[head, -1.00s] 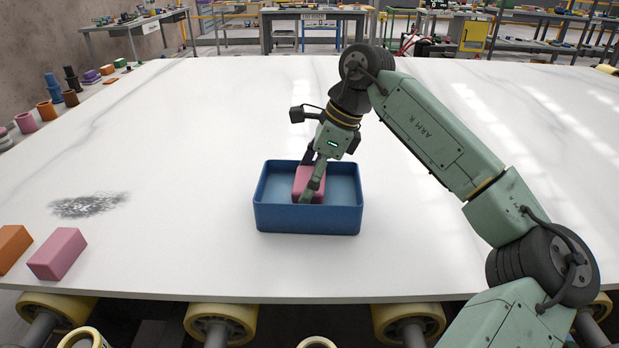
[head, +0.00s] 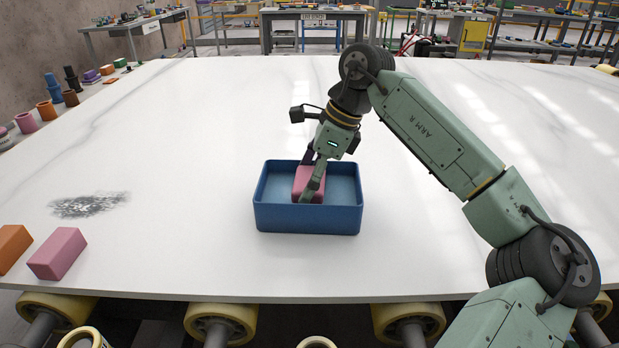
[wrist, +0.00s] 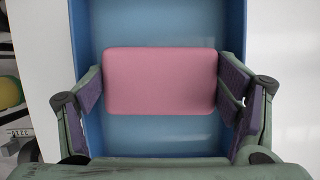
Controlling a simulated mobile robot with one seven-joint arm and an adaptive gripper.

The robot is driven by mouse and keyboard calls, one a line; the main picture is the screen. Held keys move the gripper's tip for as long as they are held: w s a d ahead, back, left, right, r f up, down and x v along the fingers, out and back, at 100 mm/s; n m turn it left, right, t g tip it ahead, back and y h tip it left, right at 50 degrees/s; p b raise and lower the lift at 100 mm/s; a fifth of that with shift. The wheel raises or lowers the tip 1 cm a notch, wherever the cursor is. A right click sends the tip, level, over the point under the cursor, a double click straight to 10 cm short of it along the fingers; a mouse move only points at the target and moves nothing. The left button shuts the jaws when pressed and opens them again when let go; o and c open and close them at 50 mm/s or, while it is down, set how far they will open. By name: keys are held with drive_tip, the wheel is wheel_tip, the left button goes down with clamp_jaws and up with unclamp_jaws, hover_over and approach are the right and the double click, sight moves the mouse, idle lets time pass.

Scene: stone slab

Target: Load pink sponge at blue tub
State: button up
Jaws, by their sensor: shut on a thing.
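A blue tub (head: 308,218) stands on the white stone slab, near the middle of its front part. A pink sponge (head: 301,184) is inside the tub, in its left half. My gripper (head: 311,180) reaches down into the tub and is shut on this sponge. In the wrist view the sponge (wrist: 161,80) sits between the two finger pads of my gripper (wrist: 161,90), with the blue tub floor (wrist: 150,130) below it. I cannot tell whether the sponge touches the floor. A second pink block (head: 57,253) lies at the slab's front left.
An orange block (head: 12,247) lies beside the second pink block. A dark speckled patch (head: 88,205) marks the slab at left. Several small coloured items line the far left edge. The slab is clear behind the tub.

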drive_tip(key=shift+r+p, duration=2.5)
drive_tip(key=shift+r, duration=1)
